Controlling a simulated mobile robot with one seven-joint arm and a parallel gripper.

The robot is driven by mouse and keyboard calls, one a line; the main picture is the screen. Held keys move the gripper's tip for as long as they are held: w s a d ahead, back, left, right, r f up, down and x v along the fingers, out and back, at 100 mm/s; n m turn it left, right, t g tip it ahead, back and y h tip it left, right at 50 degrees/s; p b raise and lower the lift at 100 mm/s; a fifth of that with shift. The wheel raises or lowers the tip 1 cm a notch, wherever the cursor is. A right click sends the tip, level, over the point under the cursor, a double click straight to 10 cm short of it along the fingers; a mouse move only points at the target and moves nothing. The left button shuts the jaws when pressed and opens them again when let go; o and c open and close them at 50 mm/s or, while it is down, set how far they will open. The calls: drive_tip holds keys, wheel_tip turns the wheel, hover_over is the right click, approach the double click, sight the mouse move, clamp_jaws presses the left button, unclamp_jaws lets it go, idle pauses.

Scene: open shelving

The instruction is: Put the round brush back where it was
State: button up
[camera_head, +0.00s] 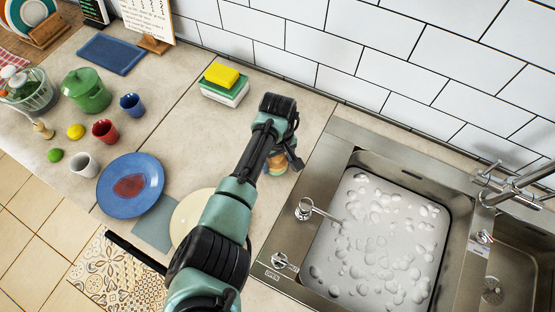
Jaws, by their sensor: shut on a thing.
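My gripper (291,160) is at the end of my green and black arm, over the counter just left of the sink. It is shut on a small round thing with orange-brown and greenish parts, which I take to be the round brush (276,166). My arm and gripper hide most of the brush. I cannot tell whether it touches the counter.
The sink (335,133) holds foamy water. A soap dispenser (305,208) is on its rim. A yellow sponge (221,74) lies on a green-and-white block (224,90). A blue plate (130,200), cups and a green pot (87,92) stand left.

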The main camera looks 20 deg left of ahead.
drive_tip(key=o, duration=1.3)
wheel_tip(320, 180, up, 12)
drive_tip(key=shift+r+p, duration=0.2)
drive_tip(key=shift+p, duration=0.15)
